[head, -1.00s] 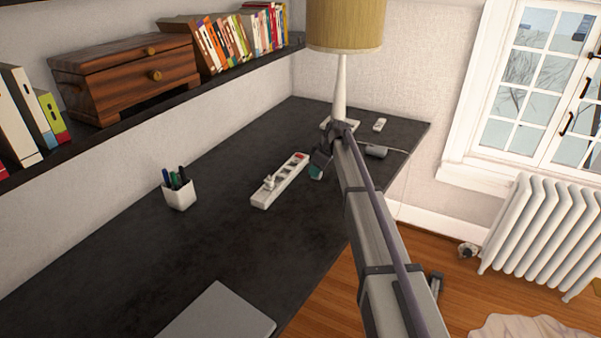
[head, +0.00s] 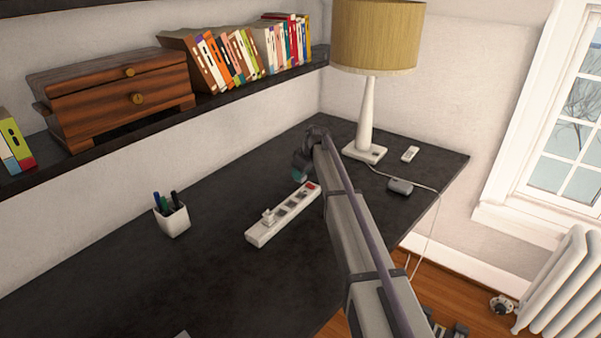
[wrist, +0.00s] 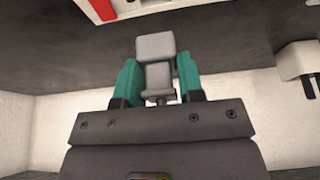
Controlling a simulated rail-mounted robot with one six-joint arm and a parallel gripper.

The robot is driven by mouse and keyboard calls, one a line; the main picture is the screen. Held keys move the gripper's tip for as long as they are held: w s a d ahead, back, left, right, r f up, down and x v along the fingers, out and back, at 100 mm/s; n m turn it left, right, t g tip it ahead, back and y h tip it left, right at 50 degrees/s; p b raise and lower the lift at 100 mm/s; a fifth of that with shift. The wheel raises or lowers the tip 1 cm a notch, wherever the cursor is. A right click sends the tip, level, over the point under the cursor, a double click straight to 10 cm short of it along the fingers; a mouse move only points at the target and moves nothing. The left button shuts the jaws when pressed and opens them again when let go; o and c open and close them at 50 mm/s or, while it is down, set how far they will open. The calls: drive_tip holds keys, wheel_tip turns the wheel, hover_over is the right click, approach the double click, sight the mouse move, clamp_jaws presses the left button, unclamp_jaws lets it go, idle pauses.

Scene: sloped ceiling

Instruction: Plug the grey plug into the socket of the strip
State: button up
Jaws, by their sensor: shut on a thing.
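The power strip (head: 256,236) is long and white and lies on the dark desk in the head view. It has several sockets and a red switch (head: 312,186) at its far end. A white plug (head: 268,216) sits in a socket near its near end. My gripper (head: 299,174) is at the strip's far end, seemingly above the desk on the wall side. In the wrist view, the teal fingers of my gripper (wrist: 158,80) are shut on the grey plug (wrist: 155,46). Part of the strip (wrist: 130,8) shows at the top there, apart from the plug. The plug's prongs cannot be made out.
A white pen cup (head: 173,220) stands left of the strip. A lamp (head: 366,120), a grey box (head: 400,187) with a cable and a small white object (head: 410,153) are at the desk's far right. A shelf (head: 235,93) overhangs the back.

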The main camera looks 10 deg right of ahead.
sight(301, 190)
drive_tip(key=shift+f+b, duration=2.65)
drive_tip(key=shift+f, duration=0.05)
drive_tip(key=shift+f+b, duration=1.35)
drive_tip(key=o, duration=1)
drive_tip(key=p+v, duration=1)
drive_tip(key=shift+r, duration=0.35)
drive_tip(key=shift+s+d, duration=0.1)
drive_tip(key=shift+s, duration=0.05)
